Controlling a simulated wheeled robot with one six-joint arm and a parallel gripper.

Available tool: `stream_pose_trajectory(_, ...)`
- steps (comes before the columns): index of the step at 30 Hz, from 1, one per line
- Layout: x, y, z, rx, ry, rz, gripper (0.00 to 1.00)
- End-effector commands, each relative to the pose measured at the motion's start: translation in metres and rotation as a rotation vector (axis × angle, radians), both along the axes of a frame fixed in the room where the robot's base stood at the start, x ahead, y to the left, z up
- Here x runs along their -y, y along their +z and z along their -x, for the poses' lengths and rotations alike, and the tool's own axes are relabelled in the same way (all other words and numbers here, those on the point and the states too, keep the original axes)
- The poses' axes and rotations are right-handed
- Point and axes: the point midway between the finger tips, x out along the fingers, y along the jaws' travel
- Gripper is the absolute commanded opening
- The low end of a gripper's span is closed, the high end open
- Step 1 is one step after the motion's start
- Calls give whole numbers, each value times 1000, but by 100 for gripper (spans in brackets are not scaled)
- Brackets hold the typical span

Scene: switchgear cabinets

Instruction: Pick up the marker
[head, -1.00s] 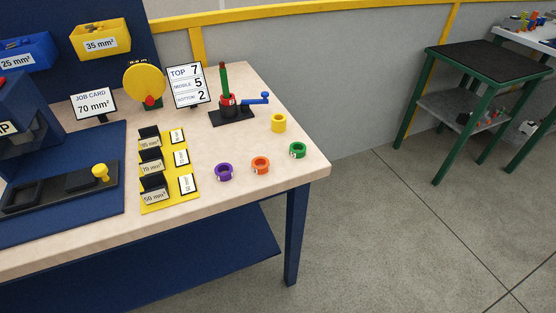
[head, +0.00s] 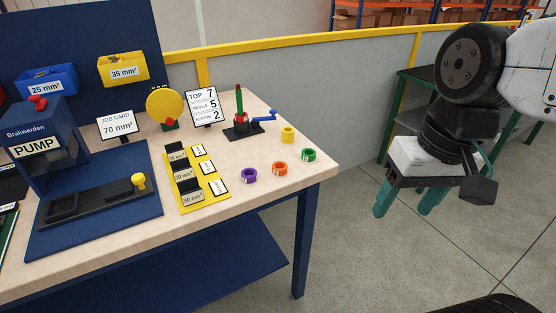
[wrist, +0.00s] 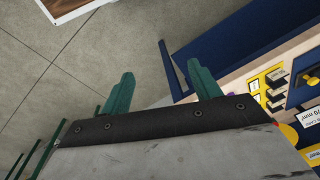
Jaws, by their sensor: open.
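Several small ring-shaped markers lie on the workbench near its right corner in the head view: a purple ring (head: 249,176), an orange ring (head: 280,169), a green ring (head: 308,155) and a yellow ring (head: 288,134). Small labels on them are too small to read. My gripper (head: 405,204) hangs over the floor, right of the bench and apart from all rings. Its green fingers are open and empty, which also shows in the wrist view (wrist: 160,88). In the wrist view, a bit of purple shows at the bench edge, mostly hidden behind a finger.
A black stand (head: 243,131) with a green upright rod and blue crank stands behind the rings. A card (head: 202,107) reads top 7, middle 5, bottom 2. A yellow rack (head: 199,185) stands left of the rings. A green-framed table (head: 412,78) is behind my arm.

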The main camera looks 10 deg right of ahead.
Motion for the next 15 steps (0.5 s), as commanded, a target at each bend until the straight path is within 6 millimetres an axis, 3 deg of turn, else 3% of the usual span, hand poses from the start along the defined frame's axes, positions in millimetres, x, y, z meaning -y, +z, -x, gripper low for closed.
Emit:
stream_pose_trajectory(5,-38,-16,-41,-134,-255,-293,62)
stream_pose_trajectory(9,-64,-26,-94,-255,-554,-571,62)
stream_pose_trajectory(12,-69,-35,-138,-337,-792,-757,62)
stream_pose_trajectory(15,-63,-48,-186,-413,-1046,-933,62)
